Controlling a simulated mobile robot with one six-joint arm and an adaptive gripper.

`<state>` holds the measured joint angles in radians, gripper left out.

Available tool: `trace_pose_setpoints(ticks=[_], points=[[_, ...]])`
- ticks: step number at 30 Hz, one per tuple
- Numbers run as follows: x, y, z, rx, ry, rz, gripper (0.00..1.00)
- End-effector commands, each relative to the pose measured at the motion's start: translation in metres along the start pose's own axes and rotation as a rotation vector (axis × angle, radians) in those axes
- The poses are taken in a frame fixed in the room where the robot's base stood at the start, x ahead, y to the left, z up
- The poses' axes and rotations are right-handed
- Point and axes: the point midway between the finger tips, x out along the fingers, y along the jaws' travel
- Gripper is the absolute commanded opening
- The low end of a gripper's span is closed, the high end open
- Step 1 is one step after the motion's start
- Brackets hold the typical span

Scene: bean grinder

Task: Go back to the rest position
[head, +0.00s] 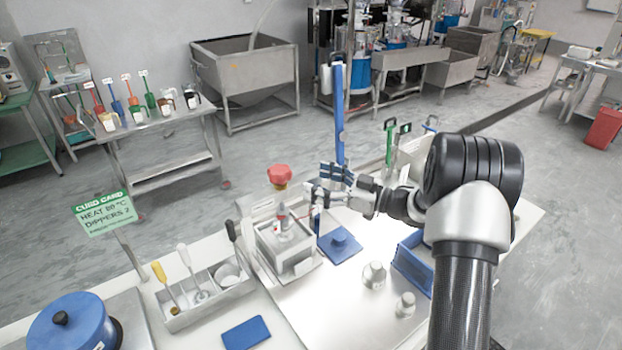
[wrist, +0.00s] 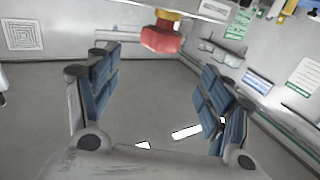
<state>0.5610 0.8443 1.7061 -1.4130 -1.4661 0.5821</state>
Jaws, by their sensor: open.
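My gripper (head: 328,184) is at the end of my arm, above the middle of the white bench, with its fingers pointing left. In the wrist view my gripper (wrist: 158,88) has its two blue-padded fingers wide apart with nothing between them. A red knob (head: 280,173) on a yellow collar is just left of the fingertips in the head view. The red knob also shows beyond the fingers at the top of the wrist view (wrist: 162,37), apart from them. A tall blue post (head: 339,105) rises close to the gripper; I cannot tell whether they touch.
Below is a metal box (head: 284,246) with a red-and-white piece. A blue pad (head: 339,246), weights (head: 374,275) and a blue bin (head: 410,262) share the bench. A tool tray (head: 203,295) and blue lidded pot (head: 72,326) are at left.

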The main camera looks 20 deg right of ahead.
Motion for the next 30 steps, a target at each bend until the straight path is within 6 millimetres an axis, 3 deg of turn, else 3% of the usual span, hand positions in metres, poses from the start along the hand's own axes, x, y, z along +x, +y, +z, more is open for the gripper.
trace_pose_setpoints(ticks=[14,17,22,26,30], points=[[0.004,0.004,-0.008,-0.019,-0.013,0.027,0.73],[0.014,0.015,-0.028,-0.074,-0.062,0.115,0.73],[0.021,0.035,-0.087,-0.181,-0.207,0.394,0.73],[0.001,0.03,-0.126,-0.199,-0.332,0.613,0.73],[-0.038,-0.002,-0.15,-0.145,-0.471,0.802,0.73]])
